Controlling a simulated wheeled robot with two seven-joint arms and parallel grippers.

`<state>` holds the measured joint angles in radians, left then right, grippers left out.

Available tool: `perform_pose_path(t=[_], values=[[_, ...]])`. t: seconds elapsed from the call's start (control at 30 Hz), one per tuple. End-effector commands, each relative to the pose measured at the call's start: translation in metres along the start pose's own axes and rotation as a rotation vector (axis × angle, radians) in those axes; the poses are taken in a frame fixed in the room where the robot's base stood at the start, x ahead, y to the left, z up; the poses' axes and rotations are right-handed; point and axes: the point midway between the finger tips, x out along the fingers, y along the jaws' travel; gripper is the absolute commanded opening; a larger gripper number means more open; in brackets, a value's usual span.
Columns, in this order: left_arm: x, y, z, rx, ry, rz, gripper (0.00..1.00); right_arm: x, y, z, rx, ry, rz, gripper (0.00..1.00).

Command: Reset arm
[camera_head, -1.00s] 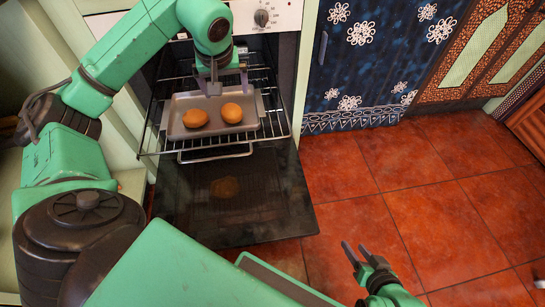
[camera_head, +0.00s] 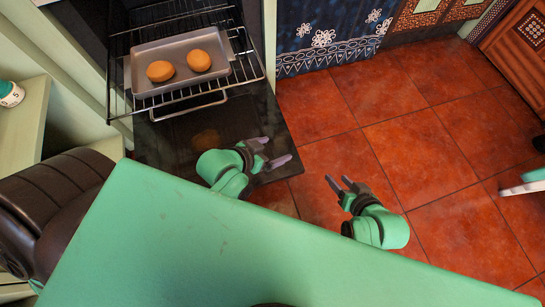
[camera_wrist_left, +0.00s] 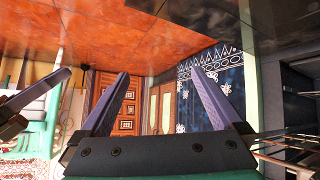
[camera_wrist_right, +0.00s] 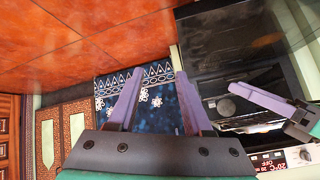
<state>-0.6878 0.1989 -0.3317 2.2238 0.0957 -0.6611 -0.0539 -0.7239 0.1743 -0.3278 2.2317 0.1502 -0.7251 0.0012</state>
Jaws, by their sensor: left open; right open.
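My left gripper (camera_head: 268,156) is open and empty in the head view, over the front right part of the lowered oven door. Its two spread purple fingers (camera_wrist_left: 160,105) show in the left wrist view with nothing between them. My right gripper (camera_head: 338,187) is open and empty over the red tiled floor, to the right of the left one. Its fingers (camera_wrist_right: 155,100) also show apart in the right wrist view. The two grippers are apart from each other.
The oven door (camera_head: 165,150) is open. A grey tray (camera_head: 180,89) with two round orange-brown items (camera_head: 160,71) (camera_head: 199,61) rests on the pulled-out wire rack (camera_head: 245,72). A white container (camera_head: 10,94) stands on the left counter.

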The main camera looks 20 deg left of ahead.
Motion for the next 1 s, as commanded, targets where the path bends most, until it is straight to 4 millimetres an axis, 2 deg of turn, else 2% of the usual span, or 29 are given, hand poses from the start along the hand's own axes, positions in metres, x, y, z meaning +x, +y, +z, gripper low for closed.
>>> perform_pose_path(t=[0.03, 0.13, 0.57, 0.73, 0.87, 1.0], values=[[-0.002, 0.008, 0.015, -0.080, -0.045, 0.023, 1.00, 0.000, 0.000, 0.000, 0.000, 0.000, 0.000, 0.50], [-0.003, 0.015, 0.027, -0.144, -0.082, 0.042, 1.00, 0.000, 0.000, 0.000, 0.000, 0.001, 0.000, 0.50], [-0.003, 0.015, 0.026, -0.136, -0.080, 0.040, 1.00, 0.000, 0.000, 0.000, 0.000, 0.001, 0.000, 0.50], [-0.009, 0.010, 0.026, -0.131, -0.112, 0.021, 1.00, -0.007, 0.004, 0.001, -0.003, -0.032, 0.021, 0.50], [-0.022, -0.005, 0.042, -0.122, -0.212, -0.034, 1.00, -0.020, 0.020, 0.016, -0.006, -0.129, 0.082, 0.50], [-0.048, -0.025, 0.076, -0.115, -0.344, -0.100, 1.00, -0.043, 0.044, 0.049, -0.007, -0.256, 0.156, 0.50]])
